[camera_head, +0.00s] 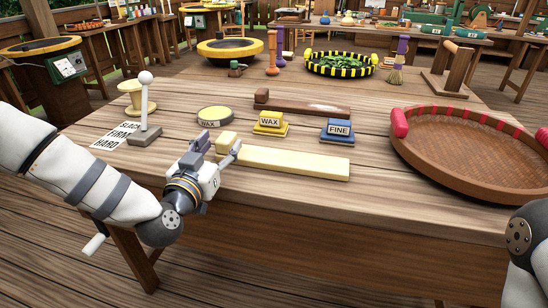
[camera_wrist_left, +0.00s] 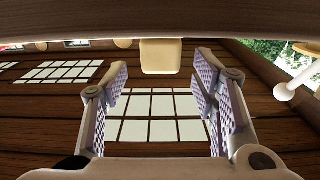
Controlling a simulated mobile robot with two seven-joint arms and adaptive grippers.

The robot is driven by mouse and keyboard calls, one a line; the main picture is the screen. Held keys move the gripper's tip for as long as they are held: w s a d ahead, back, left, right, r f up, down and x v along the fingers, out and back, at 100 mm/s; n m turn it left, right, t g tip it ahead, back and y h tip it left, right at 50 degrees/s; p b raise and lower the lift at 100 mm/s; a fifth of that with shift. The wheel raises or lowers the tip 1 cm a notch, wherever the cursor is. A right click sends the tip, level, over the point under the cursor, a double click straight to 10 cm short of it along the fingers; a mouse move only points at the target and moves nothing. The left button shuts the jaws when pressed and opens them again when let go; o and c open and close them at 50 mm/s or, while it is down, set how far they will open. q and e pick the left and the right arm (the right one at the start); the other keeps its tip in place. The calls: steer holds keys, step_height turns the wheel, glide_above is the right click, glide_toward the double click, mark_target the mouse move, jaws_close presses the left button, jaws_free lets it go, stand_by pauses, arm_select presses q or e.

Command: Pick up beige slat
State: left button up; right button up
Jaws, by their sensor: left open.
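The beige slat (camera_head: 292,163) lies flat near the front edge of the wooden table, with a raised beige block at its left end. My left gripper (camera_head: 219,147) is at that left end, close to the block. In the left wrist view, a beige end of the slat (camera_wrist_left: 161,57) shows ahead, between the lines of the two fingers. The left gripper (camera_wrist_left: 160,85) is open there, with nothing between its finger pads. Whether a finger touches the slat cannot be told. My right gripper is out of view.
A dark slat (camera_head: 305,106), a yellow WAX block (camera_head: 269,122), a blue FINE block (camera_head: 338,130) and a round wax tin (camera_head: 215,117) lie behind the slat. A lever stand (camera_head: 145,135) is left. A large round tray (camera_head: 470,195) fills the table's right side.

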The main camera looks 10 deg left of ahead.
arm_select(q)
steer(key=w, duration=0.2)
steer(key=shift+w, duration=0.4)
jaws_close()
steer(key=shift+r, duration=0.1)
